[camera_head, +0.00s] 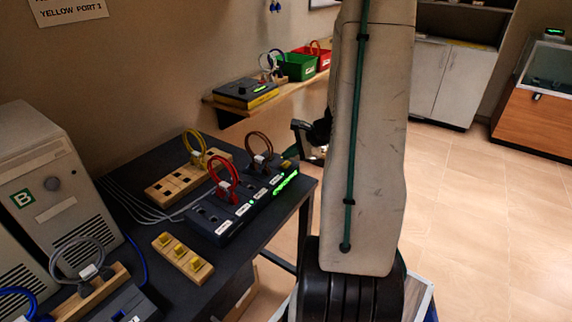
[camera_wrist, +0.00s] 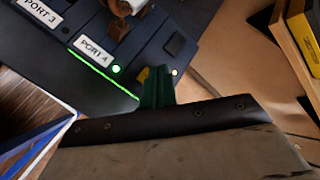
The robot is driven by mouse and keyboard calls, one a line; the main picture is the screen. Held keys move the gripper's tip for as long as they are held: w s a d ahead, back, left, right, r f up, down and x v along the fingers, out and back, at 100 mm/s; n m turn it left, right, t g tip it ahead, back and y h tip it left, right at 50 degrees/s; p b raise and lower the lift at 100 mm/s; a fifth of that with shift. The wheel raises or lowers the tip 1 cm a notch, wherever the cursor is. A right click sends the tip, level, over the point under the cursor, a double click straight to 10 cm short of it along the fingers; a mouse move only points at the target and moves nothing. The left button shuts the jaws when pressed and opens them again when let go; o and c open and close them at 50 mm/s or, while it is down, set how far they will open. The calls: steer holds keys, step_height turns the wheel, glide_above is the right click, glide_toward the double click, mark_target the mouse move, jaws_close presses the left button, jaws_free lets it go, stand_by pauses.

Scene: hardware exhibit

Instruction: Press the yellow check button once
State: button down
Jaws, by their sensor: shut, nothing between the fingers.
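The yellow check button (camera_wrist: 143,75) shows as a small yellow patch at the end of the dark port box (camera_wrist: 75,75), partly hidden by my fingers in the wrist view. My gripper (camera_wrist: 158,88) has green fingers, shut and empty, with the tips right at the button. I cannot tell whether they touch it. A green light (camera_wrist: 116,69) glows beside the PORT 4 label, and a green strip is lit along the box edge. In the head view the port box (camera_head: 222,234) lies on the dark table, with red and brown cables plugged in. My arm hides part of the gripper there.
A wooden block with yellow pieces (camera_head: 183,258) and a wooden strip with a yellow cable (camera_head: 165,191) lie near the box. Grey computer towers (camera_head: 50,190) stand at left. A shelf (camera_head: 285,92) with green and red bins is behind. Floor at right is clear.

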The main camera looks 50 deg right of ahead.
mark_target(290, 164)
steer(key=shift+r, duration=2.45)
